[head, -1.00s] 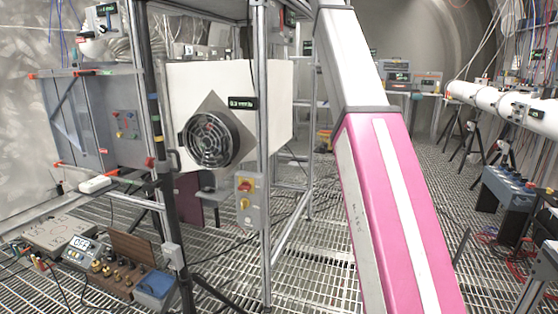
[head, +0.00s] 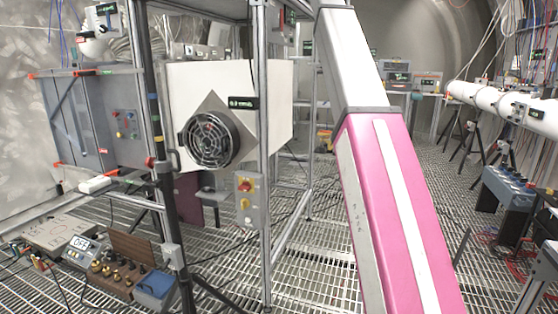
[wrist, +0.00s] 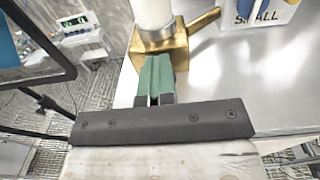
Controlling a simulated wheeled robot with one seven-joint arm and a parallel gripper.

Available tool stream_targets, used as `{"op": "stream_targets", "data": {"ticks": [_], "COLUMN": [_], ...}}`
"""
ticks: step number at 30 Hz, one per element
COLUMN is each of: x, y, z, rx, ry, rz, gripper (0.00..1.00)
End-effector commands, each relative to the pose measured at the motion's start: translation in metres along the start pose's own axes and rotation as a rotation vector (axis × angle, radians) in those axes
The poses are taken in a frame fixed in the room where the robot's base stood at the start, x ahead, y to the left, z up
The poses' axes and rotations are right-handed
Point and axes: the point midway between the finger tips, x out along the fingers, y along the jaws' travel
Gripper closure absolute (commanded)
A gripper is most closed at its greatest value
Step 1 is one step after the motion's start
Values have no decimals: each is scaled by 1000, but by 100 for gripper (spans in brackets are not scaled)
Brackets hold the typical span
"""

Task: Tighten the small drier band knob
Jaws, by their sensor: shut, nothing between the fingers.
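In the wrist view a brass band or block (wrist: 172,50) sits around the foot of a white upright tube (wrist: 152,14). A brass arm (wrist: 203,20) sticks out of it to the upper right. I cannot tell which part is the knob. A white card or box marked "SMALL" (wrist: 262,14) stands at the top right, with a blue part on it. My gripper (wrist: 155,78) is shut and empty, its green fingers pointing at the brass block and overlapping its lower edge in the picture. I cannot tell whether they touch. The head view does not show the gripper.
A smooth metal surface (wrist: 240,80) lies right of the fingers. A dark frame (wrist: 35,45) is at the left. In the head view a white fan box (head: 275,95) stands behind metal posts (head: 262,200). Instruments (head: 80,245) lie on the grated floor (head: 330,255).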

Motion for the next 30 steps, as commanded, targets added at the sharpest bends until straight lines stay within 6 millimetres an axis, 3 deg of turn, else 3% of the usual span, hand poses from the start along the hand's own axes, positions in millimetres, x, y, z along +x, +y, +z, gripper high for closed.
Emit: {"op": "stream_targets", "data": {"ticks": [1,18,30], "x": [9,-53,-58], "y": [-12,-4,-3], "z": [13,8,7], "rx": [-3,-1,0], "ry": [-27,-27,-26], "rz": [-18,-18,-17], "gripper": [100,100,100]}}
